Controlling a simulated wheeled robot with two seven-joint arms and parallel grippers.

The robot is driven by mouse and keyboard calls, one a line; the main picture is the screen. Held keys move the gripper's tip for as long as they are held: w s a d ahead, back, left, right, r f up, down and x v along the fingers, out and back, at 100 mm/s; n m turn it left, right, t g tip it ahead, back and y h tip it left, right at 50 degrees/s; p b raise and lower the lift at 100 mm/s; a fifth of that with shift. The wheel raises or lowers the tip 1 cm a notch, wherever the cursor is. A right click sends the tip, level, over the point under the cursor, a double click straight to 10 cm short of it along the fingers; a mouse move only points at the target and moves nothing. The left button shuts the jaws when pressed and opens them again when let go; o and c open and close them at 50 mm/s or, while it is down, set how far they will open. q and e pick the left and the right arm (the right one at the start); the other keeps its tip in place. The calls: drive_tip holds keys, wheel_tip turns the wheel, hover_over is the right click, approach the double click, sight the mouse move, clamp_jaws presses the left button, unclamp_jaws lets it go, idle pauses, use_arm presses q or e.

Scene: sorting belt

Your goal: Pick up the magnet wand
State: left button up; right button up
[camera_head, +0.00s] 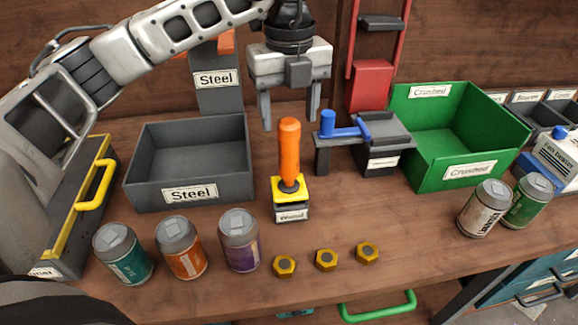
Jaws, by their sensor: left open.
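The magnet wand (290,153) has an orange handle and stands upright in the middle of the bench, its lower end in a small yellow-topped holder (291,192) with a label on its front. My left gripper (291,116) comes in from the upper left and points down. It is open, with its two fingers apart. It appears above and behind the wand's orange top, which overlaps the gap between the fingers in the picture. I see nothing between the fingers that they touch. My right gripper is not in view.
A grey bin marked Steel (190,193) stands left of the wand. A blue-handled device (345,131) and a green bin marked Crushed (470,170) stand to the right. Several cans, including a purple one (239,240), and brass nuts (326,260) line the front.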

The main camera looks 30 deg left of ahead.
sight(289, 143)
use_arm(q)
drive_tip(key=shift+s+f+p, duration=0.1)
drive_tip(key=shift+f+p, duration=0.3)
drive_tip(key=shift+f, duration=3)
drive_tip(key=c, duration=1.2)
